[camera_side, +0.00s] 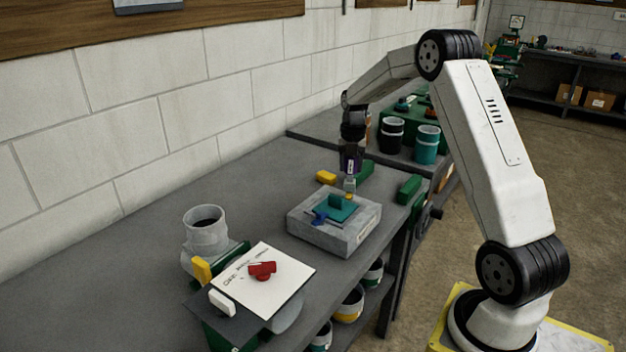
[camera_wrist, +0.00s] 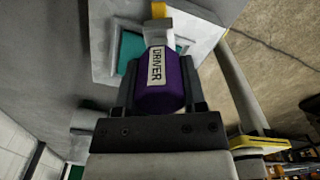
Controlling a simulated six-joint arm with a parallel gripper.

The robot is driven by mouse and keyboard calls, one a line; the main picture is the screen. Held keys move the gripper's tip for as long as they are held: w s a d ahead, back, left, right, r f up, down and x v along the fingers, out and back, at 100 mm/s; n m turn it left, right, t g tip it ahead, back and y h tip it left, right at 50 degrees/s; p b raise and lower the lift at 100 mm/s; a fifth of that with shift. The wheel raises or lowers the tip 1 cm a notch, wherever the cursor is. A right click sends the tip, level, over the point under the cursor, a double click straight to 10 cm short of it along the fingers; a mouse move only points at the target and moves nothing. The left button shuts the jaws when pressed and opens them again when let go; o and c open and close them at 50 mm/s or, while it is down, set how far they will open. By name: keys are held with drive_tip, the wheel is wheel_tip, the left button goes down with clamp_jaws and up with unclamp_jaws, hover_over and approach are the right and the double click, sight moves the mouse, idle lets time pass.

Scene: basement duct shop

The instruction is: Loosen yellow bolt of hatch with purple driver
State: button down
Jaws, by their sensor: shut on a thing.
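My gripper (camera_side: 352,150) is shut on the purple driver (camera_side: 350,164) and holds it upright, tip down, above the grey box (camera_side: 362,230). In the wrist view my gripper (camera_wrist: 160,92) has a finger on each side of the purple handle (camera_wrist: 160,84), labelled DRIVER. The driver's grey shaft (camera_wrist: 158,32) ends at a small yellow piece (camera_wrist: 159,10). In the side view the tip stands at or just over the yellow bolt (camera_side: 348,196), at the far edge of the teal hatch (camera_side: 345,213). I cannot tell whether they touch. A blue part (camera_side: 321,217) sits at the hatch's near left.
A yellow block (camera_side: 326,177) and green blocks (camera_side: 408,189) lie around the box. Dark and teal cups (camera_side: 426,146) stand behind. A white board with a red part (camera_side: 262,270) and a grey pipe elbow (camera_side: 205,232) are nearer. The bench's left side is clear.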

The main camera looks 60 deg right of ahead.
drive_tip(key=shift+r, duration=2.15)
drive_tip(key=c, duration=0.9)
unclamp_jaws()
clamp_jaws()
drive_tip(key=shift+r+m, duration=0.3)
drive_tip(key=shift+r, duration=0.7)
